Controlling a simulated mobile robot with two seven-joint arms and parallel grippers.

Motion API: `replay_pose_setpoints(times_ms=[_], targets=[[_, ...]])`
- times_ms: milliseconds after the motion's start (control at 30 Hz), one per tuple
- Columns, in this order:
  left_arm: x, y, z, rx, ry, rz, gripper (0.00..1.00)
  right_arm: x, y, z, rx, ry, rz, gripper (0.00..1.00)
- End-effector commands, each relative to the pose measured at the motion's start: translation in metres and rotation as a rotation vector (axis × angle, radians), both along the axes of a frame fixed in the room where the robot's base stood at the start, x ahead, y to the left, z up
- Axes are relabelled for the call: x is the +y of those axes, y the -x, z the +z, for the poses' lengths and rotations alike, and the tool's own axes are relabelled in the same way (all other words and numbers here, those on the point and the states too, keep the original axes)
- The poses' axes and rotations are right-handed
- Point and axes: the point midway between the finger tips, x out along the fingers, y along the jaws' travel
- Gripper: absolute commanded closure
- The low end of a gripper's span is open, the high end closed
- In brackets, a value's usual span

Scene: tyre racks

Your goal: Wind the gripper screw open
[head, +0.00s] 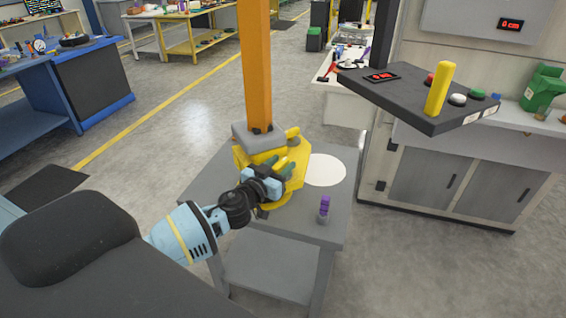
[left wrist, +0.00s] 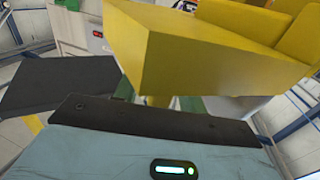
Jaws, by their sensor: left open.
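An orange column (head: 257,65) ends in a grey block (head: 258,137) above a yellow gripper body (head: 297,180) over a grey table (head: 330,235). My left gripper (head: 287,167) is at the front of this yellow body, with its green fingers apart. In the left wrist view, a large yellow block (left wrist: 190,50) covers much of the space beyond my left gripper (left wrist: 160,102). A small yellow piece shows between the fingers; I cannot tell whether they touch it or whether it is the screw. My right gripper is not in view.
A white disc (head: 325,170) and a small purple piece on a grey base (head: 325,208) are on the table, right of the yellow body. A dark control panel (head: 400,95) with a yellow lever (head: 440,88) overhangs at the right. Open floor lies at the left.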

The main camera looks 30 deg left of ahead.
Motion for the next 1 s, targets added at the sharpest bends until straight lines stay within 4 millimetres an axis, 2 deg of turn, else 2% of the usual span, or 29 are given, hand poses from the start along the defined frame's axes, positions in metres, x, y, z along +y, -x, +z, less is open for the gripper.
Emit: replay_pose_setpoints(times_ms=[200,533,867,1000], targets=[[-0.001,-0.015,0.001,-0.001,0.001,-0.001,0.59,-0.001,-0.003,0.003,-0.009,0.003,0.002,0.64],[-0.001,-0.018,0.0,0.001,0.0,-0.001,0.59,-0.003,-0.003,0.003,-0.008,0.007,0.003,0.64],[-0.001,-0.017,0.0,0.001,0.001,-0.001,1.0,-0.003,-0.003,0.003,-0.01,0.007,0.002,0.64],[-0.001,-0.017,0.0,0.001,0.001,0.001,1.0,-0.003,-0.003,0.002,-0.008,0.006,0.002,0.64]])
